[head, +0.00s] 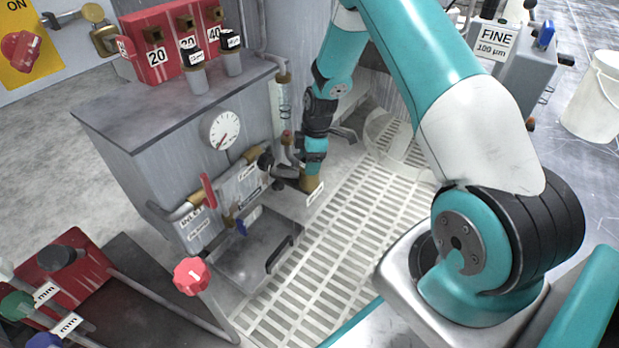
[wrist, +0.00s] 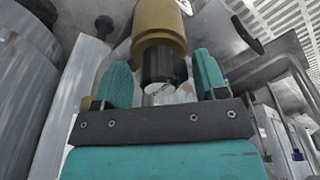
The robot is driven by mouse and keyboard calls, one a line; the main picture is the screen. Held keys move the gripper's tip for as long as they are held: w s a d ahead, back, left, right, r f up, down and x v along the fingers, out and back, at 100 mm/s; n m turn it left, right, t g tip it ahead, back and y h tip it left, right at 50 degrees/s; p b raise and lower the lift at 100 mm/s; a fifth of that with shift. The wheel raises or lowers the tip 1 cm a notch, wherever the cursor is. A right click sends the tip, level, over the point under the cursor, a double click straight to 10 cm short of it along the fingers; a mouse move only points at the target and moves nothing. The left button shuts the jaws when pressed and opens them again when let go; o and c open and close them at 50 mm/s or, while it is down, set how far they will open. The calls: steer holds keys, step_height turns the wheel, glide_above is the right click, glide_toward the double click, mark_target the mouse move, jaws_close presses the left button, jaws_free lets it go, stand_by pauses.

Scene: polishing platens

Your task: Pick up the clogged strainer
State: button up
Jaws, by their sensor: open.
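A brass-coloured cylinder with a black stem (wrist: 160,65), which looks like the strainer, is at the top middle of the wrist view. Its brass body (wrist: 160,20) runs off the top edge. In the head view the brass part (head: 311,184) shows just below my gripper (head: 313,160), beside the grey cabinet's pipework. My gripper (wrist: 163,85) is open, with one teal finger on each side of the black stem. I cannot tell whether either finger touches it. Clogging cannot be seen.
The grey cabinet (head: 150,150) carries a round gauge (head: 222,130) and valves. A metal tray (head: 250,262) sits below them. A red knob (head: 192,276) stands at the front. Pale floor grating (head: 330,240) lies clear to the right. A white bucket (head: 597,95) is far right.

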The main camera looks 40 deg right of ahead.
steer(key=shift+f, duration=0.15)
steer(key=shift+c, duration=0.3)
steer(key=c, duration=1)
